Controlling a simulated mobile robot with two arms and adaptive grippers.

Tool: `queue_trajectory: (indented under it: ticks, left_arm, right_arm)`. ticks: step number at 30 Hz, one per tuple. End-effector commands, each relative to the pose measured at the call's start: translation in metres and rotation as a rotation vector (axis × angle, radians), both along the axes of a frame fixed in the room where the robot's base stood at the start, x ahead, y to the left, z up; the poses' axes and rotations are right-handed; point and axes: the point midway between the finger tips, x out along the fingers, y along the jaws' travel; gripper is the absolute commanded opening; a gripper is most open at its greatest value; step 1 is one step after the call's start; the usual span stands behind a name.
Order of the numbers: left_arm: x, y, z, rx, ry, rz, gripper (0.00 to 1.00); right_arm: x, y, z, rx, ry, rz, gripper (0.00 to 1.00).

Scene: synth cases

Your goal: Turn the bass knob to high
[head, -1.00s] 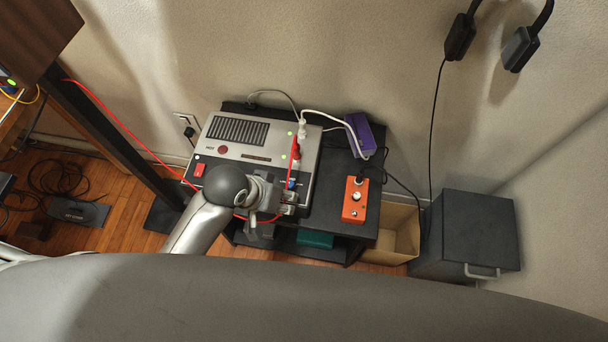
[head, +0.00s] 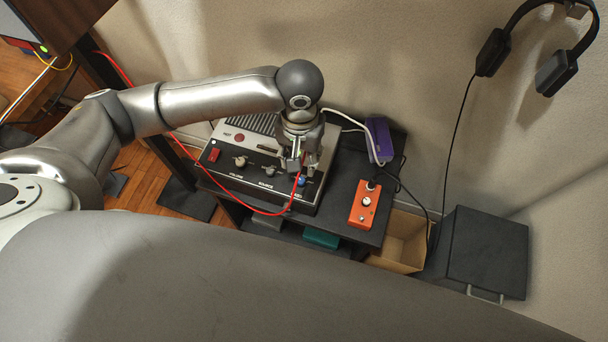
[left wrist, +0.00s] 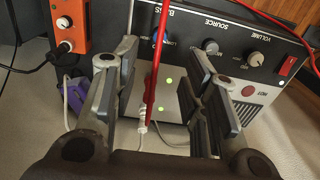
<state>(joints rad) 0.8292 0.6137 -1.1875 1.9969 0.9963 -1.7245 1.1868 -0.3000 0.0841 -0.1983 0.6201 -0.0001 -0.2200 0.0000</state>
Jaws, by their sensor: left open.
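The grey and black amplifier (head: 262,186) sits on a dark stand. Its front panel has a volume knob (head: 240,161), a source knob (head: 269,171) and a blue knob (head: 303,181) at the right end, under my gripper. My left gripper (head: 303,168) points down, open, just above the right end of the panel. In the left wrist view its fingers (left wrist: 160,78) stand apart, with a red cable running between them.
The red cable (head: 240,207) loops in front of the amplifier. An orange pedal (head: 364,204) and a purple box (head: 378,140) are to the right on the stand. A cardboard box (head: 401,240) and a dark case (head: 478,250) stand beyond. Headphones (head: 492,52) hang on the wall.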

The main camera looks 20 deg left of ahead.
Motion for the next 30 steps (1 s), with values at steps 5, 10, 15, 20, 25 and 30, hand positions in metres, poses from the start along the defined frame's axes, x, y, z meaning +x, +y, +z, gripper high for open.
queue_trajectory:
  ticks: [5,10,15,20,25,30]
  left_arm:
    - [-0.001,0.001,-0.024,0.002,0.003,0.002,0.4]
    - [-0.001,0.001,-0.057,0.002,0.002,0.001,0.4]
    - [-0.001,0.001,-0.086,0.001,0.001,0.001,0.4]
    - [0.0,0.0,-0.101,0.0,-0.001,0.0,0.4]
    - [0.0,0.0,-0.106,-0.001,-0.002,-0.001,0.4]
    - [0.0,0.0,-0.106,-0.001,-0.002,-0.001,0.4]
  right_arm:
    - [0.0,0.0,-0.003,0.0,0.0,0.0,0.4]
    - [0.0,0.002,-0.005,0.002,0.0,-0.001,0.4]
    - [0.0,0.005,-0.008,0.006,0.0,-0.001,0.4]
    - [0.0,0.007,-0.009,0.008,0.0,-0.001,0.4]
    - [0.0,0.007,-0.009,0.009,0.001,0.0,0.4]
    - [0.0,0.007,-0.009,0.008,0.001,0.0,0.4]
